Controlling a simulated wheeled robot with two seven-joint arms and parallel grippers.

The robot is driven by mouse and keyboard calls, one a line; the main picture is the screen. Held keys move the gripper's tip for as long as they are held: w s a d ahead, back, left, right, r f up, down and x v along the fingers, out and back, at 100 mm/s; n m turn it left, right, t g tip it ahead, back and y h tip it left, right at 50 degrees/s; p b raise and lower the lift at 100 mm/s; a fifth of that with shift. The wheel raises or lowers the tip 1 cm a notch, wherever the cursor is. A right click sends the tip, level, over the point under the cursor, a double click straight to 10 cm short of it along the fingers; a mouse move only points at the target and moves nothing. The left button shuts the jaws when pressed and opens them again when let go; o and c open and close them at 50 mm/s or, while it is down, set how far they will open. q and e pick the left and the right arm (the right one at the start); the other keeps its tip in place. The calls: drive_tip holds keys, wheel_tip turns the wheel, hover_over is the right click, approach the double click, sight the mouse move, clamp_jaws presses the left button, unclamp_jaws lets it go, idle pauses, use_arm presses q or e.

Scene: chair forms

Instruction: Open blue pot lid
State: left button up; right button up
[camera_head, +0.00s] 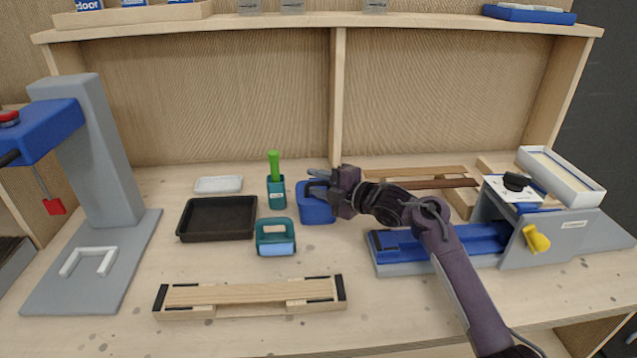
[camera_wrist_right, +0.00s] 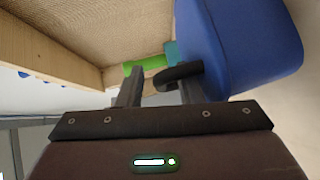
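The blue pot (camera_head: 318,210) stands on the workbench near the middle, with a dark handle (camera_head: 314,189) at its top. My right gripper (camera_head: 322,178) reaches in from the right and is at the top of the pot, beside the handle. In the right wrist view, the blue pot (camera_wrist_right: 245,45) fills the upper right and the black handle (camera_wrist_right: 178,74) sticks out toward the gap between my fingers. The fingers of my right gripper (camera_wrist_right: 162,88) are apart. The handle overlaps one fingertip; I cannot tell whether they touch. My left gripper is not in view.
A teal holder (camera_head: 276,192) with a green-handled tool and a teal-handled block (camera_head: 275,238) stand left of the pot. A black tray (camera_head: 217,218) lies further left. A blue and grey fixture (camera_head: 400,256) is close on the right. A wooden frame (camera_head: 250,294) lies in front.

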clamp_jaws()
drive_tip(key=shift+r, duration=0.1)
